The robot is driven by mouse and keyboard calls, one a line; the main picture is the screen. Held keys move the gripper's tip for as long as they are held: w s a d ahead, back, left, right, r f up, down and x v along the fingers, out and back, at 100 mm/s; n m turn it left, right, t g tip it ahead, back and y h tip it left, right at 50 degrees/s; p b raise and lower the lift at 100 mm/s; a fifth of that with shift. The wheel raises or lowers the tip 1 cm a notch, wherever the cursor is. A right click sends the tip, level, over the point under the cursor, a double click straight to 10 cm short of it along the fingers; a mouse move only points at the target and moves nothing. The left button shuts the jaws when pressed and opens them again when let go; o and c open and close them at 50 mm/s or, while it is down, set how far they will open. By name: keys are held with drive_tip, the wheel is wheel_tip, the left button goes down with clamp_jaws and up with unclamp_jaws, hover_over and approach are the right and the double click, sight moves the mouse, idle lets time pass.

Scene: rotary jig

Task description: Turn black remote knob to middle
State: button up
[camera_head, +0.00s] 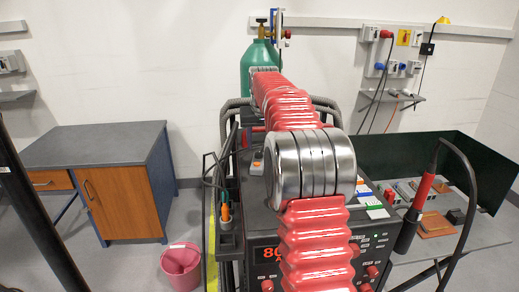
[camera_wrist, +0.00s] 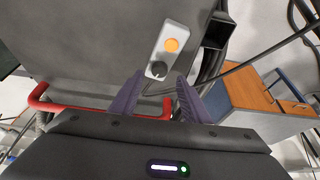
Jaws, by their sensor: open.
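A light grey remote box (camera_wrist: 172,37) with an orange round button (camera_wrist: 171,44) lies on a dark flat surface in the wrist view. Its black knob (camera_wrist: 158,69) is at the end nearer my gripper. My gripper (camera_wrist: 160,79) is open, with one purple-grey finger on each side of the knob and a gap to both. I cannot tell how far the fingertips are above the knob, or exactly where its pointer is. In the head view, the remote (camera_head: 257,163) shows small beside my arm; my gripper cannot be made out there.
A red handle bar (camera_wrist: 95,107) edges the machine near my gripper. In the head view, the black machine (camera_head: 262,215) stands below my arm, with a green cylinder (camera_head: 258,62) behind. A desk (camera_head: 105,145) and pink bucket (camera_head: 181,266) stand left; a welding table (camera_head: 470,236) stands right.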

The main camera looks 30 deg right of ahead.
drive_tip(key=v, duration=0.9)
drive_tip(key=shift+r, duration=0.15)
drive_tip(key=shift+s, duration=0.1)
